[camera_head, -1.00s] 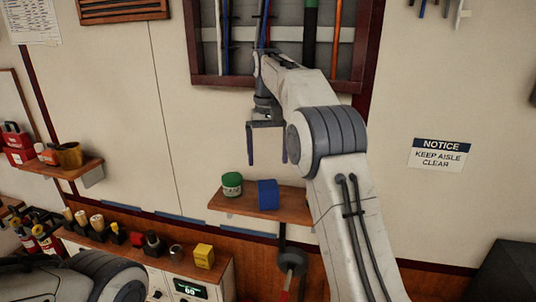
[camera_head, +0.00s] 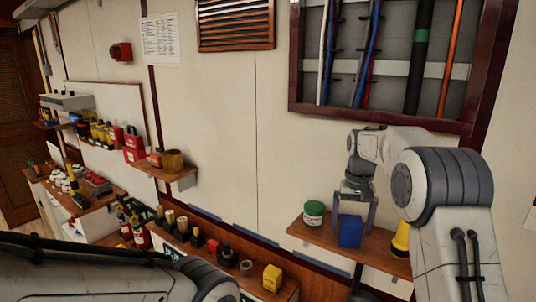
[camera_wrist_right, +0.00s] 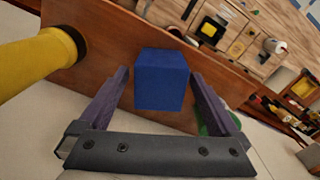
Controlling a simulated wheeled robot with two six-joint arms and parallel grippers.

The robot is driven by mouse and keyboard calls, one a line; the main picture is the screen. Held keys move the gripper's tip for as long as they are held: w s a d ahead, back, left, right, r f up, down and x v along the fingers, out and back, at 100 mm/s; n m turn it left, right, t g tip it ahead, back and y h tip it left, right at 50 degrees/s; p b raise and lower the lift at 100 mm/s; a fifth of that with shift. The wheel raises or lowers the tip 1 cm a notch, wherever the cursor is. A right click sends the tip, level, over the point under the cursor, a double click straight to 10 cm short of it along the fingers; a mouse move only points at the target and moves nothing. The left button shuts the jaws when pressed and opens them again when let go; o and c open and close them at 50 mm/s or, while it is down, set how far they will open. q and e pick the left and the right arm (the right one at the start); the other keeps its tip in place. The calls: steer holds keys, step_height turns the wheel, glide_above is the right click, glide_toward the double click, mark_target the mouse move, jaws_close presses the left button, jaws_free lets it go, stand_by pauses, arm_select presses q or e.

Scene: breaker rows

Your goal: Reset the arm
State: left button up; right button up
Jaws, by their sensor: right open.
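My right gripper (camera_head: 357,228) points down over the small wooden wall shelf, with its fingers apart. A blue block (camera_head: 350,233) sits on that shelf, right at the gripper in the head view. In the right wrist view, the blue block (camera_wrist_right: 162,80) shows ahead of the open fingers and between their lines; the fingers (camera_wrist_right: 160,88) are not closed on it, and I cannot tell whether they touch it. My left arm crosses the lower left of the head view, but its gripper is not visible.
A framed cable cabinet (camera_head: 395,109) hangs above. A lower counter holds a yellow box (camera_head: 272,277).

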steer(key=shift+s+f, duration=0.1)
steer(key=shift+f, duration=0.85)
step_height(320, 180, up, 3)
steer(key=shift+f+b, duration=0.2)
steer(key=shift+b, duration=0.35)
steer(key=shift+r, duration=0.85)
